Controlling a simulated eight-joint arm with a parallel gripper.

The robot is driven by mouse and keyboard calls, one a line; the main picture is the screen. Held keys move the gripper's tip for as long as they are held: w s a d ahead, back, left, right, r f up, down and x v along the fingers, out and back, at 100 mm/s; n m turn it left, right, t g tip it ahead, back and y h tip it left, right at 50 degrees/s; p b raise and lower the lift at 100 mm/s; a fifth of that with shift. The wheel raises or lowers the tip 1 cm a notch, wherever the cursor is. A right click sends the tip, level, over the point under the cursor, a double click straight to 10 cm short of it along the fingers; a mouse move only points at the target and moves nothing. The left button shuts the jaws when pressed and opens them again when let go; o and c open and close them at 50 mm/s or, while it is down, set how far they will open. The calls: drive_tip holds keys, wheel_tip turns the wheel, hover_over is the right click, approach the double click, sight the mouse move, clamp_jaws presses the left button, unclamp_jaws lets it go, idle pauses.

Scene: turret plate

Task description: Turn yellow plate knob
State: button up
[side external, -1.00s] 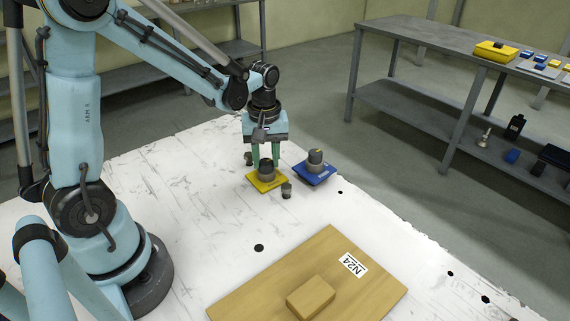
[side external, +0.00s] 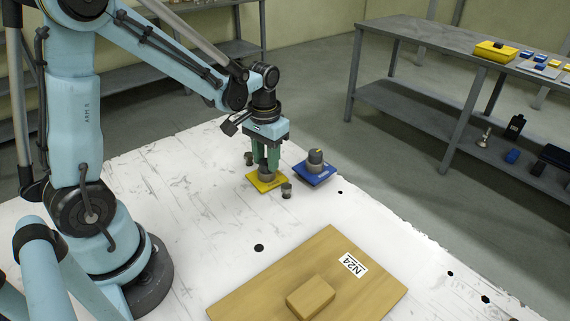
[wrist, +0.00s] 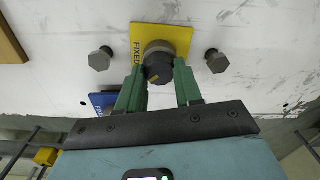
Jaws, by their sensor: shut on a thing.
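The yellow plate (side external: 265,182) lies flat on the white table, with a round grey knob (side external: 266,172) standing on it. In the wrist view the yellow plate (wrist: 180,33) carries lettering that begins "FIXED", and the knob (wrist: 158,64) has a dark top with a yellow mark. My gripper (side external: 266,163) points straight down over the plate, and its green fingers are shut on the knob. In the wrist view the fingers (wrist: 160,75) sit on both sides of the knob's top. Part of the knob's side is hidden by the fingers.
A blue plate (side external: 313,175) with a similar knob (side external: 315,158) stands close on the right. Small grey bolts stand beside the yellow plate, one in front (side external: 286,191) and one behind (side external: 248,158). A wooden board (side external: 250,292) with a block (side external: 311,297) lies nearer the camera.

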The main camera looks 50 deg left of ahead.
sight(266, 162)
drive_tip(key=m, duration=0.4)
drive_tip(key=shift+m, duration=1.8)
drive_tip(key=o, duration=1.1)
drive_tip(key=shift+c, duration=0.2)
wheel_tip(266, 162, up, 12)
drive_tip(key=shift+s+d, duration=0.1)
drive_tip(key=shift+d, duration=0.05)
